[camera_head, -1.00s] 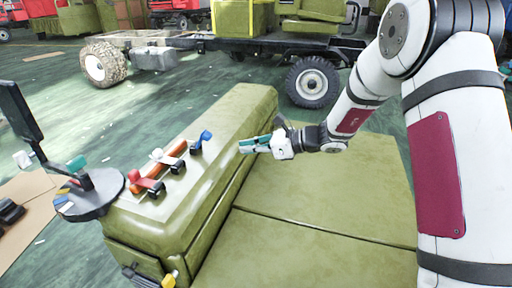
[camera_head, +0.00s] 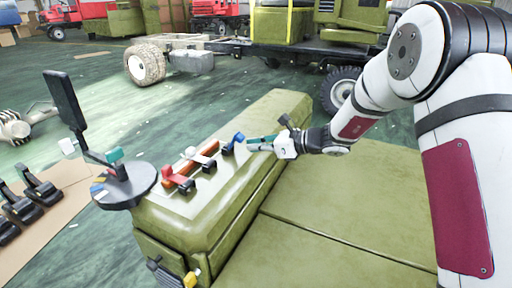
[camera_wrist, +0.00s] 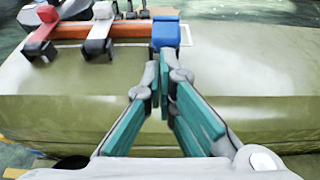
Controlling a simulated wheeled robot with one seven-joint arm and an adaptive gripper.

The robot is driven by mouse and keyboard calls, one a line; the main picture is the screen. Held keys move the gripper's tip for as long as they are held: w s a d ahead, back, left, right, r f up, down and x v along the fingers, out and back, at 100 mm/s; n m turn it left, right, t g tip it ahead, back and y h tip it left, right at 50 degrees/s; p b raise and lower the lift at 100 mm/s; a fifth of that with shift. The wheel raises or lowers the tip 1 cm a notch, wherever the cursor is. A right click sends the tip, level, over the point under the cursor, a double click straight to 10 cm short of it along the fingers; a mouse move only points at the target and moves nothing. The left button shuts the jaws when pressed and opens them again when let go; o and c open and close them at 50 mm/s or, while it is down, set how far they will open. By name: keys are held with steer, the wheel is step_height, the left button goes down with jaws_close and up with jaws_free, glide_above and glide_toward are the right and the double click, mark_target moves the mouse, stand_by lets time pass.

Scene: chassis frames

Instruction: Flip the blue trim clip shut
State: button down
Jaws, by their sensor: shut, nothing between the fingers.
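The blue trim clip (camera_head: 237,139) is on top of the long olive-green padded box, at the far end of a row of clips. Its blue lever stands raised at a tilt above a dark base. In the wrist view the blue clip (camera_wrist: 166,32) is just beyond my fingertips. My gripper (camera_head: 249,145) has teal finger pads and is shut and empty, on the right side of the blue clip. In the wrist view the fingertips (camera_wrist: 160,62) are right in front of the blue lever; I cannot tell whether they touch it.
A white clip (camera_head: 203,155) and a red clip (camera_head: 177,178) sit along an orange rod (camera_head: 203,149) on the box (camera_head: 215,210). A round grey stand (camera_head: 128,191) with a dark upright panel is at left. Open floor lies behind the box.

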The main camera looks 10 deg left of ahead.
steer(key=shift+r, duration=0.15)
steer(key=shift+a+r+h+p, duration=0.1)
steer(key=shift+r+h+p, duration=0.15)
steer(key=shift+p, duration=0.5)
steer(key=shift+w+a+r+g+h+p, duration=0.15)
steer(key=shift+r+h+p, duration=0.25)
steer(key=shift+p, duration=0.55)
steer(key=shift+a+r+g+h+p, duration=0.25)
steer(key=shift+h+p, duration=0.2)
steer(key=shift+p, duration=0.45)
steer(key=shift+r, duration=0.1)
